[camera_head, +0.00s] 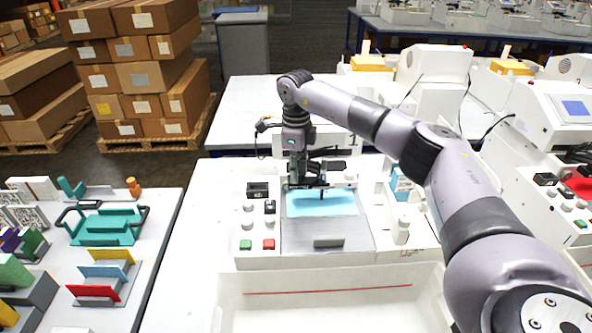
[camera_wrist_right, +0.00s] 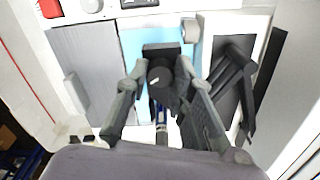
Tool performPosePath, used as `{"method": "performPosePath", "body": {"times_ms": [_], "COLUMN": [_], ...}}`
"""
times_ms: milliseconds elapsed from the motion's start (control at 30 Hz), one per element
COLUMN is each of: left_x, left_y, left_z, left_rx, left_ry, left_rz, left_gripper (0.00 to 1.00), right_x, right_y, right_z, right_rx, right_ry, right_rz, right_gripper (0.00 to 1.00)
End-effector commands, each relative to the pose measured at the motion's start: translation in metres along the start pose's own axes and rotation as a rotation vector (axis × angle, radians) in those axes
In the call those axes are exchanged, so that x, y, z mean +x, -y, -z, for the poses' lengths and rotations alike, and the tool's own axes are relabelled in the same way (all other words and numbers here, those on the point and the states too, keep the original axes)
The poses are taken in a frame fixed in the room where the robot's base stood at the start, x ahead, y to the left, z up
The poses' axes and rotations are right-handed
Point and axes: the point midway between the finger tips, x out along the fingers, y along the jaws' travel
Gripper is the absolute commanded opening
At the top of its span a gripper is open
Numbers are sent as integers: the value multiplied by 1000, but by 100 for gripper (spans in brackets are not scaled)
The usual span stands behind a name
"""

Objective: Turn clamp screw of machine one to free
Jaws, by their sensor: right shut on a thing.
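Machine one (camera_head: 262,262) is a white pen plotter with a light blue sheet (camera_head: 322,203) on its grey bed. My right gripper (camera_head: 307,184) points down over the back of the bed, at the pen carriage. In the right wrist view its fingers (camera_wrist_right: 161,72) are shut on the clamp screw, a dark round knob (camera_wrist_right: 157,78) with a small white mark, one finger on either side. The gripper and arm mostly hide the screw and carriage in the head view. The blue sheet also shows in the wrist view (camera_wrist_right: 138,42). My left gripper is not in view.
Green (camera_head: 245,245) and red (camera_head: 269,244) buttons sit at the machine's front left. A white tray (camera_head: 330,276) lies in front. Another machine (camera_head: 567,108) stands at right. A side table (camera_head: 150,215) holds coloured holders at left. The white table left of the machine is bare.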

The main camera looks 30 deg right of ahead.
Motion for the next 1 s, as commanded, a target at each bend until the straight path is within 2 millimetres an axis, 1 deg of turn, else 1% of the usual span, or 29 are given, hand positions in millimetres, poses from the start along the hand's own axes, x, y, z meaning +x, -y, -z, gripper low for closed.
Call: {"method": "performPosePath", "body": {"times_ms": [200, 433, 700, 1000], "left_x": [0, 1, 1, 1], "left_y": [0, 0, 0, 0], "left_z": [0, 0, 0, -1], "left_rx": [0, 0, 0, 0], "left_ry": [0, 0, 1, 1], "left_rz": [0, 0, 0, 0], "left_gripper": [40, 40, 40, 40], "right_x": [-2, -2, -2, -3], "right_y": [1, 1, 2, 2], "right_z": [0, -1, -1, -1], "right_rx": [-157, -269, -322, -328], "right_ry": [4, 4, 5, 5], "right_rz": [4, 5, 5, 6], "right_gripper": [0, 0, 0, 0]}}
